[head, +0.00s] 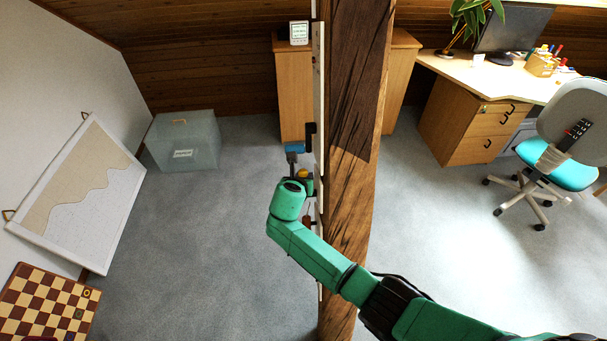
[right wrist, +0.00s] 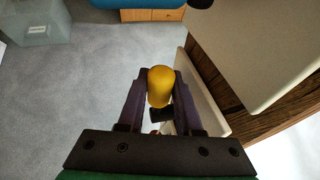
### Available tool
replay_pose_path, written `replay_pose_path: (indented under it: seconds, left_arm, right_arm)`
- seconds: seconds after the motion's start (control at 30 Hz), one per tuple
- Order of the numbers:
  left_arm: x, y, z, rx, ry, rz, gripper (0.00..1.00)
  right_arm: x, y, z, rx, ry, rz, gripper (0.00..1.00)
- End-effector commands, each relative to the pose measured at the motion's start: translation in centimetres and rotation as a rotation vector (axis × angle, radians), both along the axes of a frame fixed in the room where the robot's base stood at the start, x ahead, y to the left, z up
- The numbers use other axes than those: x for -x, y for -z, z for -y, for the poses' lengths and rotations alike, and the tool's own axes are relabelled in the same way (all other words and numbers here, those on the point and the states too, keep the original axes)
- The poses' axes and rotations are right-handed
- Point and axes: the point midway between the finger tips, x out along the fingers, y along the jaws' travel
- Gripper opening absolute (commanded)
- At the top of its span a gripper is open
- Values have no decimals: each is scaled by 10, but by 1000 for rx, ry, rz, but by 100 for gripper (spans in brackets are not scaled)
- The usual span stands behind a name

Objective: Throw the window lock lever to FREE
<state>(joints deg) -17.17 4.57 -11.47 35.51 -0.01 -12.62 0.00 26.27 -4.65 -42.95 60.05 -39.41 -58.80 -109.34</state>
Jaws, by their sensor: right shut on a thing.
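A yellow knob (head: 302,173), which looks like the end of the lock lever, sticks out at the left side of the timber post. My right gripper (head: 305,183) reaches in from the lower right, past the front of the post, and is at the knob. In the right wrist view the yellow knob (right wrist: 160,86) sits between the two dark fingers, which are shut on it. A dark stem shows below the knob. The lever's base and any FREE marking are hidden or too small to read. My left gripper is not in view.
The timber post (head: 350,130) stands upright in the middle, with a white panel (head: 318,90) seen edge-on along its left side. A blue part (head: 295,148) and a black handle (head: 311,130) sit just above the knob. Open carpet (head: 200,230) lies to the left.

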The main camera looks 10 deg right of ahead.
Motion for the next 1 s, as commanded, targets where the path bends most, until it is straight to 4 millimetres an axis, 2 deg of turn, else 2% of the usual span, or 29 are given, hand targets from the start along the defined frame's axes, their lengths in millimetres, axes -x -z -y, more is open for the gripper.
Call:
replay_pose_path:
  seconds: [0.17, 0.2, 0.53, 0.67, 0.87, 1.0]
  left_arm:
    - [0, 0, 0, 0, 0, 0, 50]
    - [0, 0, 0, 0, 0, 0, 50]
    - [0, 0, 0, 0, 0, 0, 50]
    - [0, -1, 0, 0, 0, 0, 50]
    - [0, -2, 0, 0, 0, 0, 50]
    - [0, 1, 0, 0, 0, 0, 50]
  right_arm:
    - [0, 1, 0, 0, 0, -2, 0]
    - [0, 1, 0, 0, 0, -2, 46]
    - [1, 0, 0, 0, 0, 1, 46]
    - [8, -6, -3, 0, -1, 1, 46]
    - [35, -24, -12, -2, -2, 0, 46]
    - [62, -42, -21, -4, -3, 1, 46]
